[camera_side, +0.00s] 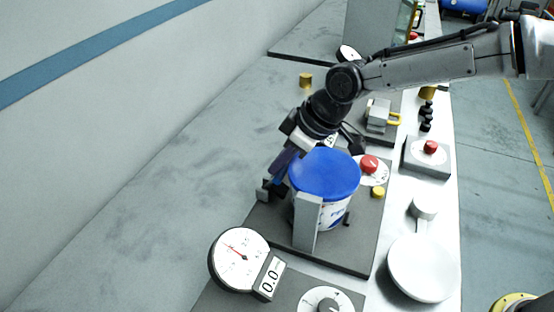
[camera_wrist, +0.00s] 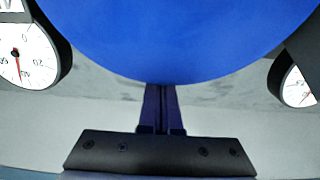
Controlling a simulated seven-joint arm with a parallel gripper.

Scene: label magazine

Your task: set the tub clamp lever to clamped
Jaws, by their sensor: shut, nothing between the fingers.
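The tub (camera_side: 332,214) has a blue lid (camera_side: 325,172) and a white labelled body. It stands upright on a dark base plate (camera_side: 345,258), with a grey upright block (camera_side: 307,223) at its front left side. My gripper (camera_side: 274,184) is shut and empty, low beside the tub's left side in the side view. In the wrist view my gripper's fingers (camera_wrist: 160,108) are together, just short of the edge of the blue lid (camera_wrist: 160,38). A small dark part (camera_side: 263,190) shows beside the fingers. I cannot tell whether it is the clamp lever, and the lever's position is not clear.
A round gauge (camera_side: 239,258) with a digital readout stands in front. A red knob (camera_side: 369,163) on a dial is right of the tub. A red button box (camera_side: 429,151) and a white pan-shaped object (camera_side: 422,268) lie further right. The bench at left is clear.

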